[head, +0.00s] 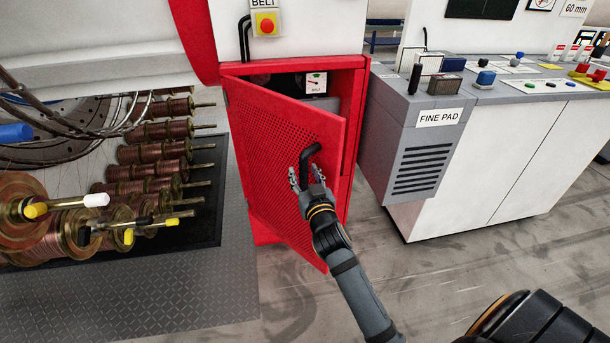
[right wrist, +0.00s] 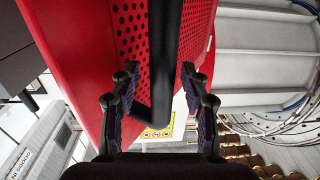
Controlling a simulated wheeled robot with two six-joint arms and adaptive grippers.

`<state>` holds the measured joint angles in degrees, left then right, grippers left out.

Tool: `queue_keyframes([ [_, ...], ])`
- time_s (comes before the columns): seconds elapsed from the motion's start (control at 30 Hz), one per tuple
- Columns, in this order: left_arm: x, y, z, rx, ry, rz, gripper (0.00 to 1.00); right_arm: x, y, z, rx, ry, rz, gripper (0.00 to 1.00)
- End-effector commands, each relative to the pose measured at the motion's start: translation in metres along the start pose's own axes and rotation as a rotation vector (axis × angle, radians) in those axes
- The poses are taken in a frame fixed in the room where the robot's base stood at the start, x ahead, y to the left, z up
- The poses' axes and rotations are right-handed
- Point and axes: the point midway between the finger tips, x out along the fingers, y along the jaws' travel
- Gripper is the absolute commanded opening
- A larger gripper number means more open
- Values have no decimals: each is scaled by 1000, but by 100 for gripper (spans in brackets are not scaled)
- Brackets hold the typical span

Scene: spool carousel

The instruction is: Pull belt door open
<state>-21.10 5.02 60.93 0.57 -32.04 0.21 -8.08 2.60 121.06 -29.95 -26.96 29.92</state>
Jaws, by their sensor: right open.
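The belt door (head: 270,150) is a red perforated panel on the red cabinet (head: 355,105). It stands partly open, with a gap at the top showing the dark inside and a gauge. A black bar handle (head: 310,155) is on the door. My right gripper (head: 305,178) is at the handle with its fingers spread. In the right wrist view the handle (right wrist: 164,70) runs between the two open fingers (right wrist: 160,105), apart from both finger pads as far as I can see. My left gripper is not in view.
Copper spools (head: 155,150) on rods stand left of the cabinet over a dark tray. A grey console (head: 415,145) labelled FINE PAD stands close on the right. A yellow box with a red button (head: 265,24) is above. The floor (head: 300,300) in front is clear.

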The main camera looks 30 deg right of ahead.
Motion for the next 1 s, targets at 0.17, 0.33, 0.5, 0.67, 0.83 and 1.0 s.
queue_keyframes([
  [0.17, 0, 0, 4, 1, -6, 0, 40, -13, 0, 1, 2, -1, -1, 46],
  [0.33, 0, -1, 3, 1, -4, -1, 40, -46, 0, 2, 4, -4, 1, 46],
  [0.5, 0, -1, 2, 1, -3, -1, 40, -70, 0, 1, 3, -2, 1, 46],
  [0.67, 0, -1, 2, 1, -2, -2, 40, -76, 0, 0, 0, -1, 1, 46],
  [0.83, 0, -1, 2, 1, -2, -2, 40, -76, 0, 0, -1, 0, 1, 44],
  [1.0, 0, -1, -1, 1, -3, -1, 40, -76, -9, 8, 64, 1, -65, 21],
])
